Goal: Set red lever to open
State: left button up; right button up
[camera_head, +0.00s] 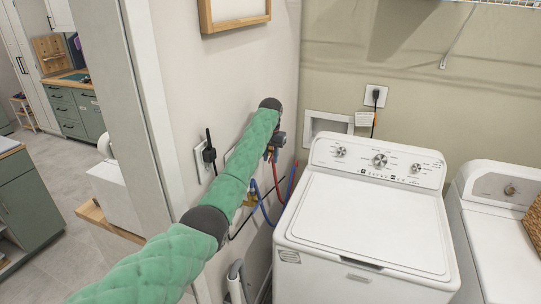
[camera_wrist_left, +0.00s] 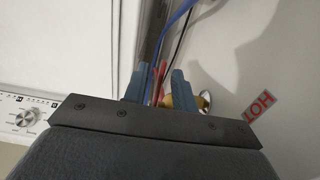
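My left gripper (camera_wrist_left: 158,88) has its two blue fingers apart at the wall beside the washer. A thin red piece (camera_wrist_left: 160,76), which looks like the red lever, shows in the gap between the fingers; I cannot tell whether either finger touches it. In the head view the left gripper (camera_head: 273,154) is small and partly covered by my green-sleeved arm, and the lever cannot be made out there. My right gripper is out of view.
A white washer (camera_head: 362,222) stands right of my arm, with a dryer (camera_head: 497,235) beyond it. A red hose (camera_head: 293,183) and blue hoses (camera_head: 266,207) run along the wall near the gripper. A black plug (camera_head: 208,153) sticks out of an outlet left of my arm.

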pick_arm(q)
jog(key=shift+c, duration=0.5)
grip_shut()
